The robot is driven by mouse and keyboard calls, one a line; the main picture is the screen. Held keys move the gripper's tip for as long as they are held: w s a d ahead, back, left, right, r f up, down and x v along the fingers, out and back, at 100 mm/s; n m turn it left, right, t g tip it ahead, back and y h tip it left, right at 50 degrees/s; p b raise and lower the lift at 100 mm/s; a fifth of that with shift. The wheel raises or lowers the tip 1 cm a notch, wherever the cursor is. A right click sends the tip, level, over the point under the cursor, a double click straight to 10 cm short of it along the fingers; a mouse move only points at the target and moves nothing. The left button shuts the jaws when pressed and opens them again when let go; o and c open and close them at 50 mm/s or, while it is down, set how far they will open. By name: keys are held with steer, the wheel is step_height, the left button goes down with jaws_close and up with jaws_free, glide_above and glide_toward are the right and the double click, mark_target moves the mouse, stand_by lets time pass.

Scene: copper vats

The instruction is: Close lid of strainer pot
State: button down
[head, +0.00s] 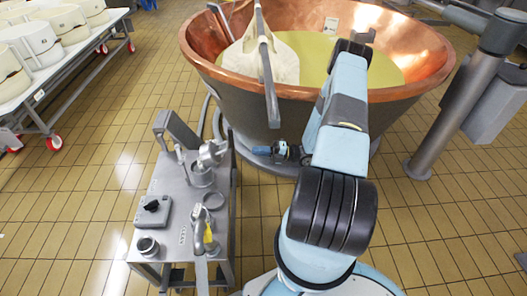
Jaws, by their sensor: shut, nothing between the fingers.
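The small grey metal strainer pot (202,176) stands at the back of the steel cart. Its lid (211,153) appears raised and tilted above the pot's right side, not flat on the rim; the hinge is too small to make out. My gripper (259,150) is small in the head view, at the end of my folded arm, in front of the copper vat. It points left towards the pot and is apart from it, to its right. It is shut and empty. Part of my wrist is hidden behind my arm.
The steel cart (166,185) also carries a grey box with a black knob (152,209), a small cup (148,246), a ring (213,202) and a tap-like fitting (199,222). The copper vat (225,84) stands behind my gripper. Tiled floor lies free left of the cart.

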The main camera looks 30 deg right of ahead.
steer(key=x, duration=0.9)
steer(key=shift+a, duration=0.25)
steer(key=shift+d+r, duration=0.1)
steer(key=shift+r, duration=0.05)
